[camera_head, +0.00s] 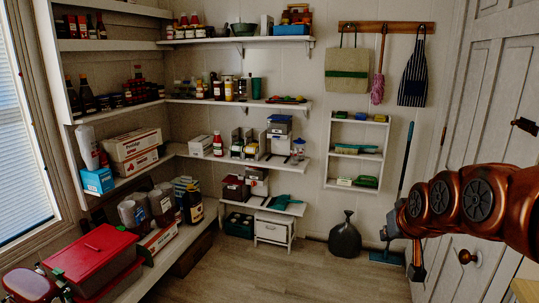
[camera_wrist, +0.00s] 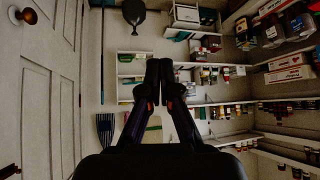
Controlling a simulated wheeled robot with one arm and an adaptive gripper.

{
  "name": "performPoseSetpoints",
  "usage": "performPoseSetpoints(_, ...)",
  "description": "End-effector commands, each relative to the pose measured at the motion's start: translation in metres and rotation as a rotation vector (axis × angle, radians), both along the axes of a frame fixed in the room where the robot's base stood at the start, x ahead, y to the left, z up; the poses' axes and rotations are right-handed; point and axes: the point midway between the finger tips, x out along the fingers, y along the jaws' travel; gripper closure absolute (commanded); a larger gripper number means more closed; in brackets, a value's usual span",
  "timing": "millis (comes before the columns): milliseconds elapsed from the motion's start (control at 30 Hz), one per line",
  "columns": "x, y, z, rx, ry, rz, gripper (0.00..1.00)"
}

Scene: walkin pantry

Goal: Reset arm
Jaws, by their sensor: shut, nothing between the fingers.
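My copper-coloured arm (camera_head: 470,195) reaches in from the right edge of the head view, in front of the white panelled door. Its far end hangs near the mop by the door, and the fingers are hard to make out there. In the wrist view, which is turned upside down, my gripper (camera_wrist: 159,68) shows with its two dark fingers side by side and touching. It is shut and holds nothing. The fingers are apart from the shelves behind them.
Stocked corner shelves (camera_head: 235,101) line the left and back walls. The middle floor (camera_head: 290,275) is clear.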

Motion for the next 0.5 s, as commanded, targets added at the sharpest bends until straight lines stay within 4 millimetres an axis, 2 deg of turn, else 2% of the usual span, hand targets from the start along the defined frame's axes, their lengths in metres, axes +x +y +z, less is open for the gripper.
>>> performPoseSetpoints(33,-0.023,0.016,-0.011,0.001,0.073,0.021,1.00)
performPoseSetpoints(167,-0.089,0.048,-0.042,0.003,0.267,0.056,1.00)
performPoseSetpoints(200,-0.112,0.055,-0.052,0.003,0.330,0.063,1.00)
performPoseSetpoints(400,-0.224,0.079,-0.085,-0.004,0.624,0.076,1.00)
performPoseSetpoints(500,-0.270,0.084,-0.092,-0.005,0.737,0.073,1.00)
